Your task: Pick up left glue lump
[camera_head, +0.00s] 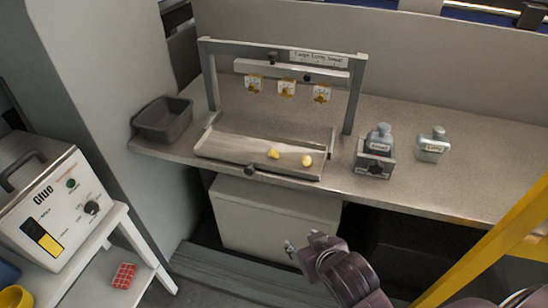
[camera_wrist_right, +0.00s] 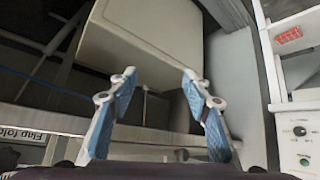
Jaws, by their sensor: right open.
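Two yellow glue lumps lie on the sloped metal tray (camera_head: 240,148) of the bench fixture. The left glue lump (camera_head: 273,153) is near the tray's middle. The right glue lump (camera_head: 307,160) is a little to its right, apart from it. My right gripper (camera_head: 302,243) is low in front of the bench, well below and apart from the lumps. In the right wrist view its blue-padded fingers (camera_wrist_right: 158,82) are spread with nothing between them, and no lump shows there. My left gripper is not in view.
The fixture frame (camera_head: 355,95) with three hanging nozzle-like parts (camera_head: 286,88) stands over the tray. A dark bin (camera_head: 162,120) is at left, and grey bottles (camera_head: 433,146) are at right. A white cabinet (camera_head: 275,215) is below the bench. A glue machine (camera_head: 55,205) stands at left.

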